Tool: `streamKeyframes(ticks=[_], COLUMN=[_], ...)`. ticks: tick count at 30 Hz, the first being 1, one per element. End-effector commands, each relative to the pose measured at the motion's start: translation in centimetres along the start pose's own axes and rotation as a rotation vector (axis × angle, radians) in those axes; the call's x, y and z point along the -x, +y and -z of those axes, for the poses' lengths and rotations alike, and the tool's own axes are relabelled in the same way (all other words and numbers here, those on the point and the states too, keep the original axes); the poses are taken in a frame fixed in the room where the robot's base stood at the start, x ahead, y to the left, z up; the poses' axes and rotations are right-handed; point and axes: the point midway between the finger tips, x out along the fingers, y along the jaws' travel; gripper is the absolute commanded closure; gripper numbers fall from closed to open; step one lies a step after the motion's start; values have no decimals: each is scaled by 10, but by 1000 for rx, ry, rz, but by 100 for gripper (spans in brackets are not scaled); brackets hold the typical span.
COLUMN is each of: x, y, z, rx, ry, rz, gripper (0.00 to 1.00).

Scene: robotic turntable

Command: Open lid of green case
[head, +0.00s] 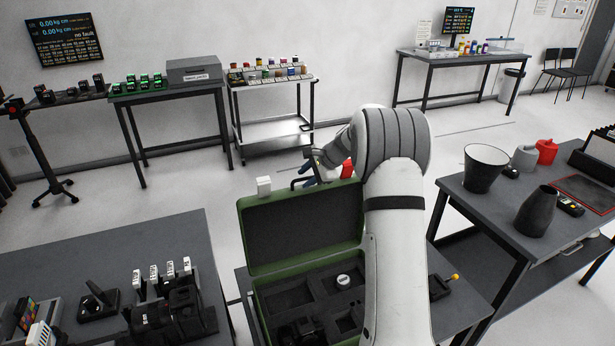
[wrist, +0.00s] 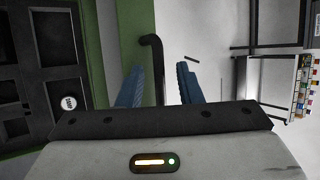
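The green case (head: 257,306) stands on a table, with its lid (head: 300,225) raised upright and its dark foam inside showing. In the wrist view the case's compartments (wrist: 40,75) fill the left side and the lid's green edge (wrist: 136,35) runs down the middle. A black bent handle (wrist: 157,65) stands by the lid's edge. My gripper (wrist: 160,80) has its two blue fingers apart, one on each side of the handle, with gaps visible.
A white round-topped item (head: 343,281) sits in a case compartment. A table with black devices (head: 170,310) is at left. A table with a dark cone (head: 486,167) and jug (head: 537,210) is at right. Open floor lies behind the lid.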

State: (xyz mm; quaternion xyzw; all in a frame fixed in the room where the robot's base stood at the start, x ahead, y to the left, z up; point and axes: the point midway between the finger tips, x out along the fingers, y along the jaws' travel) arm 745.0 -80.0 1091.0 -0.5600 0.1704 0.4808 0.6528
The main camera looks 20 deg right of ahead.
Motion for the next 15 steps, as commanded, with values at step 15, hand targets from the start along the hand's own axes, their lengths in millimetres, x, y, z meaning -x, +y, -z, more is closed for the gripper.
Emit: streamKeyframes(ticks=[15], x=[44], y=[1], z=[2], rx=[0], ry=[2], rz=[3], gripper=[68])
